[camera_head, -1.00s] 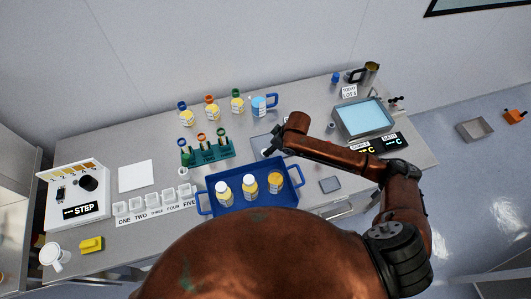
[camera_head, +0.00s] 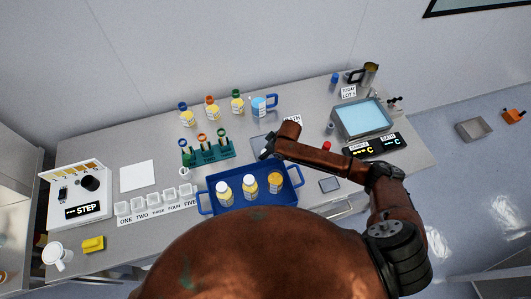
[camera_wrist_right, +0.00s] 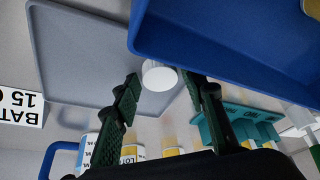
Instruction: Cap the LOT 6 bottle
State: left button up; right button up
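My right gripper (camera_head: 265,152) is over a grey mat, just behind the blue tray (camera_head: 209,180). The tray holds three bottles. The left bottle (camera_head: 223,191) and middle bottle (camera_head: 250,184) have white tops. The right bottle (camera_head: 275,183) shows a yellow-orange top without a white cap. The labels are too small to read, so I cannot tell which is LOT 6. My left gripper is not in view.
A green tube rack (camera_head: 207,152) stands behind the tray. A water bath (camera_head: 363,118) is at the right. Small white cups (camera_head: 154,199) line the left.

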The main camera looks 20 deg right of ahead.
aim_at(263, 151)
jog(key=shift+c, duration=0.2)
jog(key=c, duration=0.5)
jog(key=shift+o, duration=0.2)
jog(key=shift+r, duration=0.15)
jog(key=shift+r, duration=0.2)
notch_tip(263, 151, up, 2)
jog(key=shift+r+b, duration=0.15)
jog(key=shift+b, duration=0.45)
jog(key=s+d+r, duration=0.2)
jog(key=s+r, duration=0.1)
jog(key=s+d+r+b, duration=0.1)
jog(key=s+d+r, duration=0.2)
jog(key=s, duration=0.1)
jog(key=s+d+r+b, duration=0.1)
jog(key=s+d+r, duration=0.2)
jog(key=s+r, duration=0.1)
jog(key=shift+d, duration=0.25)
